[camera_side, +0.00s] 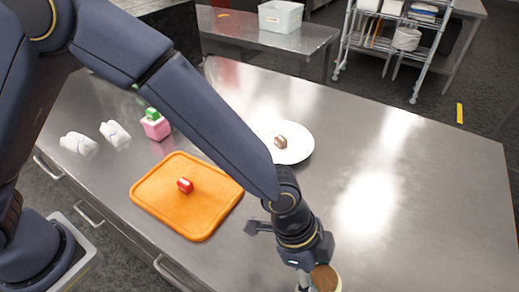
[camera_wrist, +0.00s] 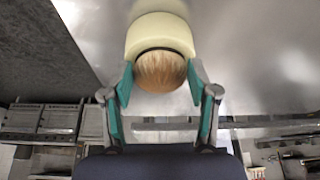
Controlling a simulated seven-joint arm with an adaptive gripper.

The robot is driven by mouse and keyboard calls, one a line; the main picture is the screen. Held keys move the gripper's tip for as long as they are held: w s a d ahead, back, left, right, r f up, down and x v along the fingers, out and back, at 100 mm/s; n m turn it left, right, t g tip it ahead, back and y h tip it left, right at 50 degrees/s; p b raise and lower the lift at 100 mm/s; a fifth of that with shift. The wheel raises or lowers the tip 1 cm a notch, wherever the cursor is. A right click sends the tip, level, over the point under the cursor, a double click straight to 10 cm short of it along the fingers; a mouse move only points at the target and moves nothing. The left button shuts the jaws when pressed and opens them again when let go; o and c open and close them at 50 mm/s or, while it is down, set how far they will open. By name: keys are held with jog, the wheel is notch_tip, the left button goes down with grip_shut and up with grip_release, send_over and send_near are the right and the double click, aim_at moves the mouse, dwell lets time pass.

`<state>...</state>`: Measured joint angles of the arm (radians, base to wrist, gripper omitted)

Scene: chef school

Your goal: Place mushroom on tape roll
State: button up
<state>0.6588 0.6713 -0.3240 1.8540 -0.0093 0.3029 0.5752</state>
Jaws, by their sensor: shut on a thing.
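The brown, rounded thing between my fingertips looks like the mushroom (camera_wrist: 161,71); it also shows at the bottom edge of the side view (camera_side: 324,277). A cream, round thing that looks like the tape roll (camera_wrist: 160,31) lies directly against or behind it in the wrist view, with a dark line between them. Its pale edge shows beside the brown top in the side view (camera_side: 338,286). I cannot tell whether the two touch. My gripper (camera_wrist: 160,76) has a finger on each side of the brown thing and is shut on it. The side view crops the fingertips.
An orange board (camera_side: 165,205) bears a small red thing (camera_side: 185,185). A white plate (camera_side: 301,151) holds a small brown thing (camera_side: 280,142). A pink block with a green top (camera_side: 155,126) and two white packets (camera_side: 79,144) stand left. The counter's right side is clear.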

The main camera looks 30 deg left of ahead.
jog(key=o, duration=1)
jog(key=shift+f, duration=0.15)
jog(key=shift+o, duration=0.2)
jog(key=w+v, duration=0.1)
jog(key=v, duration=1.1)
jog(key=w+a+r+n+t+y, duration=0.1)
jog(key=a+r+n, duration=0.1)
jog(key=a, duration=0.2)
jog(key=w+a+r+n+t, duration=0.1)
jog(key=a+r, duration=0.2)
jog(key=a, duration=0.2)
jog(key=a+r+n+t+y, duration=0.2)
jog(key=a+r+n, duration=0.25)
jog(key=a, duration=0.95)
jog(key=s+a+n, duration=0.4)
jog(key=a, duration=0.2)
jog(key=s+a+r+n+t+y, duration=0.1)
jog(key=s+a+n, duration=0.4)
jog(key=a, duration=0.2)
jog(key=shift+a+r, duration=0.25)
jog(key=shift+r, duration=0.05)
jog(key=shift+s, duration=0.1)
